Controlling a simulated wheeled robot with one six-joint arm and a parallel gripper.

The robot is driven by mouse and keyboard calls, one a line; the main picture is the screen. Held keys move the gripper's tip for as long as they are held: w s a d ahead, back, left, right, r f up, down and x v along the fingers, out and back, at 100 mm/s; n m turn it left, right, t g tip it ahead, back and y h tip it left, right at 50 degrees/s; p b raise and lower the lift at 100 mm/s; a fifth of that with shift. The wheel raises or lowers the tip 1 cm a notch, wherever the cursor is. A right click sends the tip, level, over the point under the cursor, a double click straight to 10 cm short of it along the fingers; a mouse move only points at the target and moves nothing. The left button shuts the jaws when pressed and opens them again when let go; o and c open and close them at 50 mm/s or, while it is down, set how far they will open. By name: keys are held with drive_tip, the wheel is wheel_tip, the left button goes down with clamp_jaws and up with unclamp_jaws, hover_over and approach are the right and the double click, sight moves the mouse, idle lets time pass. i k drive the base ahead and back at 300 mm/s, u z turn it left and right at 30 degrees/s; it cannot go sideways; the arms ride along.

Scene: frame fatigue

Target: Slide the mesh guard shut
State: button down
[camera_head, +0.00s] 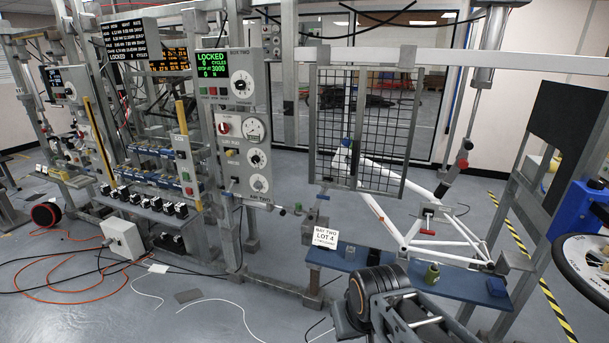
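The mesh guard (383,130) is a dark wire grid in a grey frame. It hangs below a long pale rail (450,57) at the centre. It covers the left part of the bay, and the bay is uncovered to its right. A white bicycle frame (388,225) is mounted behind it and extends right past the guard's edge. A blue knob (346,142) shows at the guard's middle. My gripper (425,322) is low at the bottom edge, in front of the blue bench and apart from the guard. Its fingertips cannot be clearly made out.
A control panel (238,125) reading LOCKED stands left of the guard. A blue bench (345,262) with a BAY TWO LOT 4 card (325,237) runs below it. A dark panel (567,115) and a wheel (590,265) stand right. Cables cross the left floor.

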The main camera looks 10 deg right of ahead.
sight(407, 55)
drive_tip(key=u, duration=3.6)
drive_tip(key=i, duration=0.1)
drive_tip(key=z, duration=2.3)
drive_tip(key=i, duration=0.9)
drive_tip(key=z, duration=0.55)
drive_tip(key=i, duration=0.7)
drive_tip(key=z, duration=0.8)
